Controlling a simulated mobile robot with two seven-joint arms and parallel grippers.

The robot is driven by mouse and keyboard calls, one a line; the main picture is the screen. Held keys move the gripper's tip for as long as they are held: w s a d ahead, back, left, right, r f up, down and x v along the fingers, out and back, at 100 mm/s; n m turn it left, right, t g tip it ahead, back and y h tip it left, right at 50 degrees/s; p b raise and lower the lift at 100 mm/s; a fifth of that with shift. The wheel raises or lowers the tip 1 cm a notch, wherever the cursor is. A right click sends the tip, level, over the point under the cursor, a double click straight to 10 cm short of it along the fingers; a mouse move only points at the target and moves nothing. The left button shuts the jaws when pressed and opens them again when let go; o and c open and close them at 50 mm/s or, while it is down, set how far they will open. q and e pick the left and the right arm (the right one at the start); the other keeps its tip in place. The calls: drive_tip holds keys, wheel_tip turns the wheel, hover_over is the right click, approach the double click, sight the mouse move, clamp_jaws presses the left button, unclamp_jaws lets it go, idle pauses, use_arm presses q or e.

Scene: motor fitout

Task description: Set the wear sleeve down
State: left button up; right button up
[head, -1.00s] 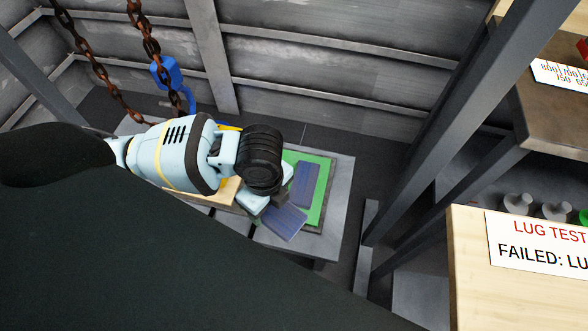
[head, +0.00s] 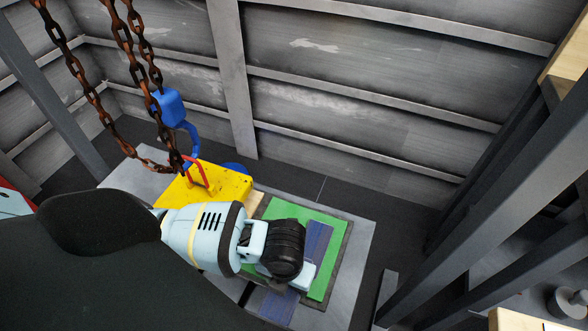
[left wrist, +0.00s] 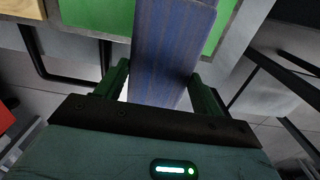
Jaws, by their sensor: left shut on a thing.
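The wear sleeve is a flat blue-purple striped strip (head: 318,241). My left gripper (head: 298,277) is shut on it across its width. One part of the sleeve shows beyond the gripper over a green mat (head: 286,210), and another shows on the near side past the mat's edge. In the left wrist view the sleeve (left wrist: 172,45) runs between the two fingers (left wrist: 157,80) and away over the green surface. I cannot tell whether the sleeve touches the mat. My right gripper is not in view.
The mat lies on a grey table (head: 362,240). A yellow block (head: 230,183) with a red loop stands left of the mat. Rusty chains (head: 88,75) and a blue hook (head: 170,105) hang above it. A grey slanted post (head: 500,180) stands at the right.

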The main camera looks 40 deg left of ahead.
use_arm(q)
drive_tip(key=w+a+b, duration=0.1)
drive_tip(key=w+a, duration=0.2)
drive_tip(key=w+a+f+b, duration=0.1)
drive_tip(key=w+a, duration=0.2)
drive_tip(key=a, duration=0.1)
drive_tip(key=w+a+b, duration=0.1)
drive_tip(key=w+a, duration=0.2)
drive_tip(key=shift+w+a+f, duration=0.15)
drive_tip(key=shift+w+f, duration=0.1)
drive_tip(key=shift+w, duration=0.15)
drive_tip(key=shift+w+a+b, duration=0.3)
drive_tip(key=shift+w+a, duration=0.05)
drive_tip(key=shift+w+a+f+b, duration=0.15)
drive_tip(key=shift+f+b, duration=0.3)
drive_tip(key=shift+f, duration=0.45)
drive_tip(key=shift+w+a+f+b, duration=0.15)
drive_tip(key=shift+f+b, duration=0.3)
drive_tip(key=shift+f, duration=0.45)
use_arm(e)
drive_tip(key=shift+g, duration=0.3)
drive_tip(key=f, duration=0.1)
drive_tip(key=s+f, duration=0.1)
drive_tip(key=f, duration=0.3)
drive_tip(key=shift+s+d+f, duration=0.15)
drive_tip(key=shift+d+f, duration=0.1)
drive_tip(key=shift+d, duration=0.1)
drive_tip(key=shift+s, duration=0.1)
